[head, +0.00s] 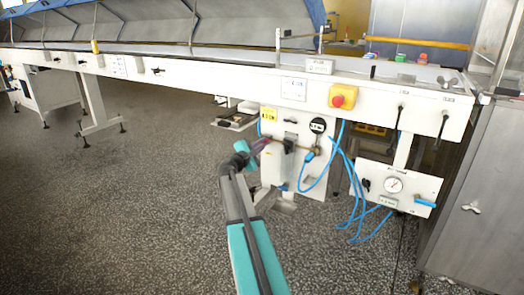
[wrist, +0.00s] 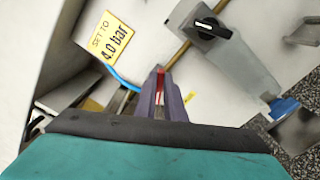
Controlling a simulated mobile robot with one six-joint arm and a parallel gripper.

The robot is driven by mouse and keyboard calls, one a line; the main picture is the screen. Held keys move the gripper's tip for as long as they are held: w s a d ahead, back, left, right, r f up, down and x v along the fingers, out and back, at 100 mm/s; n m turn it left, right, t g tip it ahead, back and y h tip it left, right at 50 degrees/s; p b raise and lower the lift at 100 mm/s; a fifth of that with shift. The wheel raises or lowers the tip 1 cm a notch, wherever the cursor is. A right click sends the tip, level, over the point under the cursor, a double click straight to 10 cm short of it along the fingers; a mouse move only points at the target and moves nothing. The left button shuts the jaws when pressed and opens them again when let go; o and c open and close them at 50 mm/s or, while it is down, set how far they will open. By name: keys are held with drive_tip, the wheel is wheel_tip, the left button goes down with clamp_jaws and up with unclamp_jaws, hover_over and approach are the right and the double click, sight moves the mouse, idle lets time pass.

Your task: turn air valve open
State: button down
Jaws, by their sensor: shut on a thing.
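My gripper (head: 262,143) reaches the white panel below the conveyor from the left. In the wrist view its purple fingers (wrist: 160,92) are shut on a narrow red piece (wrist: 160,79), which looks like the air valve's handle. Most of that handle is hidden between the fingers. A brass pipe (wrist: 178,54) runs up and right from just beyond the fingertips. The valve body is not clearly visible. The handle's exact angle to the pipe cannot be told.
A black rotary knob (wrist: 211,29) on a grey housing is right of the fingers. A yellow "4.0 bar" label (wrist: 111,37) is at left. Blue hoses (head: 353,190), a gauge panel (head: 413,189) and a red stop button (head: 338,100) lie right. Floor at left is clear.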

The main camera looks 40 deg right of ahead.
drive_tip(key=shift+s+f+m+b, duration=0.1)
drive_tip(key=shift+f+m+b, duration=0.15)
drive_tip(key=shift+m+b, duration=1.25)
drive_tip(key=shift+f+m+b, duration=0.2)
drive_tip(key=shift+m+b, duration=1.25)
drive_tip(key=shift+m, duration=0.05)
drive_tip(key=c, duration=1.8)
unclamp_jaws()
drive_tip(key=shift+c, duration=0.2)
drive_tip(key=shift+a+r, duration=0.1)
drive_tip(key=p+v, duration=0.4)
drive_tip(key=v, duration=0.9)
drive_tip(key=shift+a, duration=0.35)
